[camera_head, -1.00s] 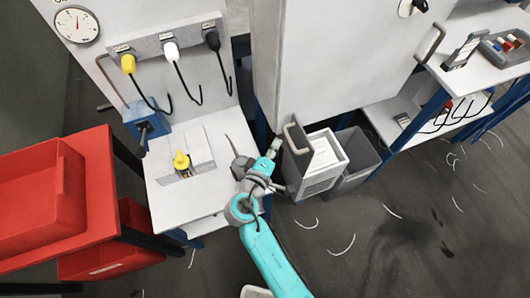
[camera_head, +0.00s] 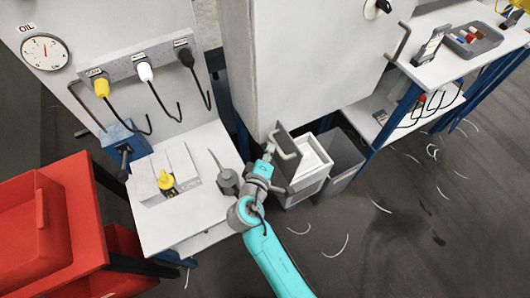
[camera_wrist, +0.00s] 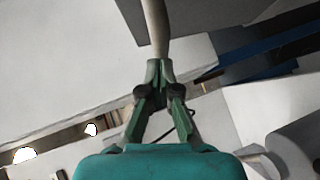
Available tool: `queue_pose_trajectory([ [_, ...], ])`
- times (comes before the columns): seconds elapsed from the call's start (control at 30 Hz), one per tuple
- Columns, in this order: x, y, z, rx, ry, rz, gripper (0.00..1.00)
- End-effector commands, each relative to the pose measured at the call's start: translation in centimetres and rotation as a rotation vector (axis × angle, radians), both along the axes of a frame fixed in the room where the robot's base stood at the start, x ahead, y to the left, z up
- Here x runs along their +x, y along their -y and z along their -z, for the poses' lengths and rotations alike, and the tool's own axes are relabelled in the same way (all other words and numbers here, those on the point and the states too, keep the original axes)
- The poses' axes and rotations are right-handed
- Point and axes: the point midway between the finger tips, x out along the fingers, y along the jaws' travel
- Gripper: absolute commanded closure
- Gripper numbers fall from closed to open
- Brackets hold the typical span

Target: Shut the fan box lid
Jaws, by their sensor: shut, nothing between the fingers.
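The fan box (camera_head: 311,172) is a pale box beside the tall machine's base in the head view, and its top is open. Its grey lid (camera_head: 283,139) stands up at the box's left edge, with a bent handle (camera_head: 288,153) on it. My gripper (camera_head: 268,149) is just left of the raised lid. In the wrist view my gripper (camera_wrist: 158,66) has its fingertips together, with nothing held between them. A pale grey bar (camera_wrist: 157,28), which looks like the handle, runs up from just beyond the fingertips; I cannot tell whether they touch.
A grey bin (camera_head: 343,160) stands right of the box. The tall white cabinet (camera_head: 300,60) rises behind it. A white table (camera_head: 190,215) with a yellow-capped item (camera_head: 165,180) and a grey oil can (camera_head: 228,180) lies left of my arm. Red crates (camera_head: 50,215) are far left.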

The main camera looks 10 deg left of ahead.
Motion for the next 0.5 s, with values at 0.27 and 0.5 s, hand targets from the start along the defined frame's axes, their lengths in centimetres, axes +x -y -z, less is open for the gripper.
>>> queue_pose_trajectory([
  [0.27,2.4,3.8,-0.9,0.183,-0.119,0.008,1.0],
  [0.5,4.8,7.3,-0.7,0.365,-0.241,0.008,1.0],
])
